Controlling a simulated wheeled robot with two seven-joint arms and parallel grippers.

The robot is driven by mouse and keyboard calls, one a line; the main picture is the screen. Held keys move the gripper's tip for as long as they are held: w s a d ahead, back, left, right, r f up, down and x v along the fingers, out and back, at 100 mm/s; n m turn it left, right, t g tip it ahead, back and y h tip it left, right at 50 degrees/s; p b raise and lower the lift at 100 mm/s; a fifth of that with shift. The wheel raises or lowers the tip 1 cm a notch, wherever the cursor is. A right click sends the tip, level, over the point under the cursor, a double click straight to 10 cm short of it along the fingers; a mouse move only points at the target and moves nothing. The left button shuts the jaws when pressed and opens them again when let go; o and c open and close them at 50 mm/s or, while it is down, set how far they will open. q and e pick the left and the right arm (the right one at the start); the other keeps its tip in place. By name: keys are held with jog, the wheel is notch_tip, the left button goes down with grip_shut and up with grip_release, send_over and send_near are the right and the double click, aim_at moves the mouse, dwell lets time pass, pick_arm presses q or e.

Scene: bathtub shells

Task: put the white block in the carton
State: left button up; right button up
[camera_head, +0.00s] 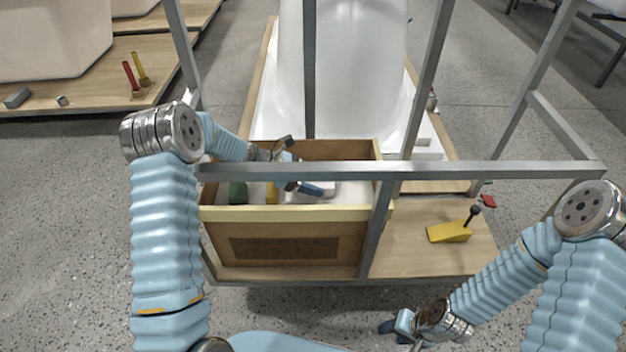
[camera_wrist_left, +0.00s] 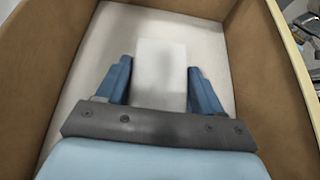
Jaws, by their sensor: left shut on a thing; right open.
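The carton (camera_head: 285,213) is a brown open-topped box with a pale rim, standing on a wooden board behind a metal frame. Its brown wall (camera_wrist_left: 257,75) and whitish floor fill much of the left wrist view. My left gripper (camera_head: 312,188) reaches down inside the carton. In the left wrist view, the white block (camera_wrist_left: 161,70) sits between the two blue fingers, and the gripper is shut on it. The block is mostly hidden in the head view. Whether it touches the carton floor I cannot tell. My right gripper (camera_head: 392,328) is open and low, in front of the frame.
A green item (camera_head: 237,192) and a yellow item (camera_head: 271,192) are in the carton's left part. Metal bars (camera_head: 440,170) cross above and beside the carton. A yellow wedge (camera_head: 448,232) with a black-knobbed stick lies on the board to the right. A white tub shell (camera_head: 343,70) stands behind.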

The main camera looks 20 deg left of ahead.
pick_arm(q)
jog(key=shift+f, duration=0.1)
jog(key=shift+f+b, duration=0.15)
jog(key=shift+b, duration=0.15)
jog(key=o, duration=1)
jog(key=shift+r+p, duration=0.3)
jog(key=v, duration=0.7)
jog(key=shift+a+r, duration=0.1)
jog(key=shift+a, duration=0.1)
